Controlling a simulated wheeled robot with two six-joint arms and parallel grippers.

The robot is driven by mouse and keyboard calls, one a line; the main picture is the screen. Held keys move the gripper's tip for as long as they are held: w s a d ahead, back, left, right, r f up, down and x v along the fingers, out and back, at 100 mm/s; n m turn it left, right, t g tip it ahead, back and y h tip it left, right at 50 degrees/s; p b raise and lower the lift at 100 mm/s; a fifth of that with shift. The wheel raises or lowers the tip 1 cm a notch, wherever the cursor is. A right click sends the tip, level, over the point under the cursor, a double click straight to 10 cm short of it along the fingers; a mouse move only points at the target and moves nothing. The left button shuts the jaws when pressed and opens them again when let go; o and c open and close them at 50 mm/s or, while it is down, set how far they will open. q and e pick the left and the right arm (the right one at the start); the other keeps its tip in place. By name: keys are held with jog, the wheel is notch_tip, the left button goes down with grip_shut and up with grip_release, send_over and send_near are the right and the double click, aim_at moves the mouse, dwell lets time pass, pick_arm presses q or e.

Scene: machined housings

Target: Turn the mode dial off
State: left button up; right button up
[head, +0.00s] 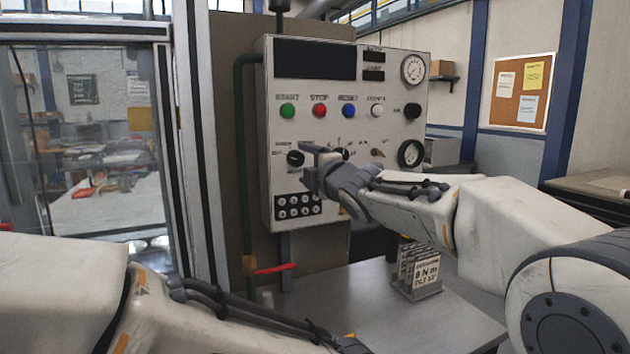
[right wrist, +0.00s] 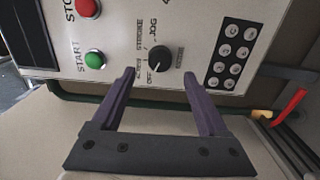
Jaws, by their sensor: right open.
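The light control panel (head: 335,125) stands upright, facing me. A black round dial (head: 295,158) sits at its lower left, below the green START button. In the right wrist view this dial (right wrist: 159,57) carries a small white mark toward the lower left, with JOG and other labels around it, too small to read fully. My right gripper (head: 306,166) is close in front of the panel. In the right wrist view its open, empty fingers (right wrist: 159,76) point at the dial, one to each side, with the dial just beyond the tips. Only my left arm shows; its gripper is out of view.
The START button (right wrist: 95,60) and STOP button (right wrist: 88,9) are near the dial. A black keypad (head: 297,205) lies just below it. A red lever (head: 273,268) sticks out under the panel. A sign holder (head: 416,270) stands on the grey table (head: 440,325).

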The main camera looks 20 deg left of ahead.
jog(key=shift+b+v, duration=0.7)
jog(key=shift+v, duration=2.1)
jog(key=w+d+f+m+h, duration=0.2)
jog(key=d+f+m+h, duration=0.25)
jog(key=d+f, duration=0.35)
jog(key=w+d+f+m+h, duration=0.25)
jog(key=d+f+m, duration=0.25)
jog(key=d+f, duration=0.35)
jog(key=s+d+f+m+g+h, duration=0.3)
jog(key=s+d+f+m, duration=0.3)
jog(key=d+f, duration=0.3)
jog(key=s+d+f+m+g+h, duration=0.25)
jog(key=s+d+f+m, duration=0.3)
jog(key=d+f, duration=0.35)
jog(key=s+d+f+m+g, duration=0.2)
jog(key=s+d+f+m, duration=0.1)
jog(key=s, duration=0.3)
jog(key=s+d+f+m+g, duration=0.2)
jog(key=s+d+f+m, duration=0.15)
jog(key=s, duration=0.35)
jog(key=s+a+r+n+g+p, duration=0.3)
jog(key=s+a+r+n+p, duration=0.4)
jog(key=s+a+r, duration=0.6)
jog(key=shift+s+a+r+n+p, duration=0.2)
jog(key=shift+s+r+n+p, duration=0.15)
jog(key=shift+r, duration=0.15)
